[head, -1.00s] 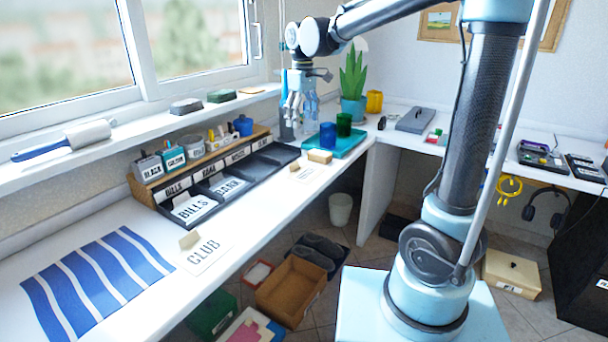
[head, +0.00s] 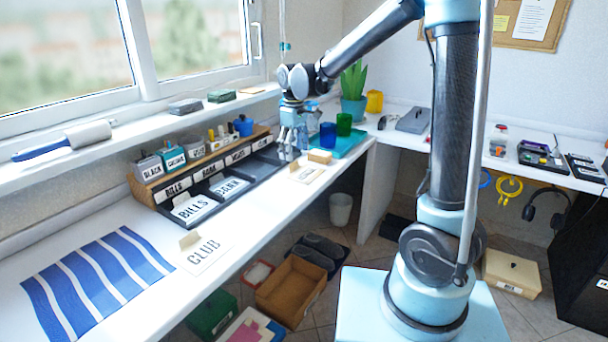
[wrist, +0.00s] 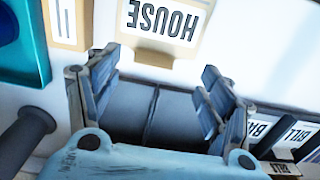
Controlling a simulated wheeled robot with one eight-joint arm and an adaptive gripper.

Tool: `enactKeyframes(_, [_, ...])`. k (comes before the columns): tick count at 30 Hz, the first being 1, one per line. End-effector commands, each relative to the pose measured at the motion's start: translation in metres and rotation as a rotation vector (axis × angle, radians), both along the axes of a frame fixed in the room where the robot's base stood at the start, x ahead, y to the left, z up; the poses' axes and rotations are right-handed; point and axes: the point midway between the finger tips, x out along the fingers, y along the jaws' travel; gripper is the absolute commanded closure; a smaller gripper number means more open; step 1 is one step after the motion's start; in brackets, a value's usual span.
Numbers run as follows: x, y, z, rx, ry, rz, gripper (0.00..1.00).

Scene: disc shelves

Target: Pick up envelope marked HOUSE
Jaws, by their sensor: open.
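The envelope marked HOUSE (wrist: 167,18) lies on the white counter. It fills the top middle of the wrist view, its lettering upside down, with a tan tab on its near edge. In the head view a small lettered envelope (head: 308,174) lies on the counter beside the tray's far end; its word is too small to read there. My gripper (head: 288,152) is open and empty, pointing down over the dark tray's far end. In the wrist view the spread fingers of my gripper (wrist: 160,68) frame the tray, with the HOUSE envelope just beyond the tips, apart from them.
The dark sorting tray (head: 211,212) holds envelopes marked BILLS (head: 192,208) and BANK. An envelope marked CLUB (head: 203,254) lies nearer. Jars line the wooden rack behind.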

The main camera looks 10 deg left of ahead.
Motion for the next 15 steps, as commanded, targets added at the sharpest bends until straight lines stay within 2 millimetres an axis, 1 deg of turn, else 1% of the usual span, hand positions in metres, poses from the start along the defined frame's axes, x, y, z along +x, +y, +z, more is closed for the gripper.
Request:
enactKeyframes(8, [0.003,0.0,-0.016,0.0,0.0,-0.001,0.27])
enactKeyframes(15, [0.009,0.0,-0.048,0.0,0.0,-0.001,0.27])
